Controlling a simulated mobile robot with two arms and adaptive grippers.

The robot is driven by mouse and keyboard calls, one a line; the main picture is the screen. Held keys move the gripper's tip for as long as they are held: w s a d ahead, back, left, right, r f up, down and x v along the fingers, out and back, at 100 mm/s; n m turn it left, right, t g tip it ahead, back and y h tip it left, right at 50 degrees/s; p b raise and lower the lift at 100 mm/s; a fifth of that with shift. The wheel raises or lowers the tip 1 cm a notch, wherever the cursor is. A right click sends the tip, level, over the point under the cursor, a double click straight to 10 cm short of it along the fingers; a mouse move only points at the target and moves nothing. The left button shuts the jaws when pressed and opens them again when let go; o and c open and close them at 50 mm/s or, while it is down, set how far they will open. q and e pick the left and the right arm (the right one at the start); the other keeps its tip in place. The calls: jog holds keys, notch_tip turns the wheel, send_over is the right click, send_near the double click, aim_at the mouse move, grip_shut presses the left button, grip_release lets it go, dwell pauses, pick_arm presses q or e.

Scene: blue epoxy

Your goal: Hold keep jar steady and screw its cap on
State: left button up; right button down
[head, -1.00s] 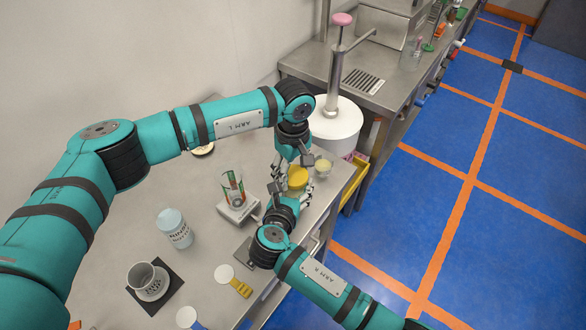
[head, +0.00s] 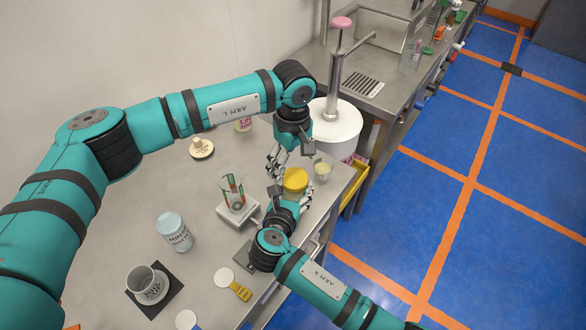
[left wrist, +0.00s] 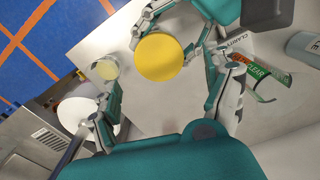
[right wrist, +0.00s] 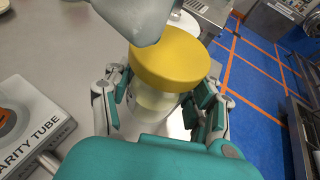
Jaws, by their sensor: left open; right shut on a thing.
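The jar (right wrist: 152,105) is clear with pale contents and stands upright near the bench's right edge. Its yellow cap (head: 295,180) sits on top of it; I cannot tell how tightly. The cap also shows in the left wrist view (left wrist: 160,57) and the right wrist view (right wrist: 168,60). My right gripper (right wrist: 160,100) is shut around the jar's body below the cap. My left gripper (head: 277,160) is open and empty, beside and a little above the cap, apart from it. Its fingers (left wrist: 165,102) are spread wide in the left wrist view.
A small beaker (head: 322,171) stands close right of the jar. A blue-lidded bottle (head: 174,230) and a cup on a black mat (head: 168,294) stand farther left. A white tub (head: 338,125) stands behind.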

pick_arm(q)
jog(key=shift+r, duration=0.1)
jog(key=shift+c, duration=0.2)
jog(key=n, duration=0.4)
jog(key=shift+r, duration=0.15)
jog(key=n, duration=0.4)
jog(key=shift+r+n, duration=0.25)
jog(key=shift+n, duration=0.15)
jog(key=n, duration=0.7)
jog(key=shift+s+d+r, duration=0.1)
jog(key=shift+r, duration=0.25)
jog(key=n, duration=0.4)
jog(key=shift+r+n, duration=0.25)
jog(key=shift+n, duration=0.15)
jog(key=n, duration=0.5)
jog(key=shift+r, duration=0.2)
jog(key=n, duration=0.4)
jog(key=shift+r, duration=0.2)
jog(key=n, duration=0.4)
jog(key=shift+r+n, duration=0.2)
jog(key=shift+n, duration=0.2)
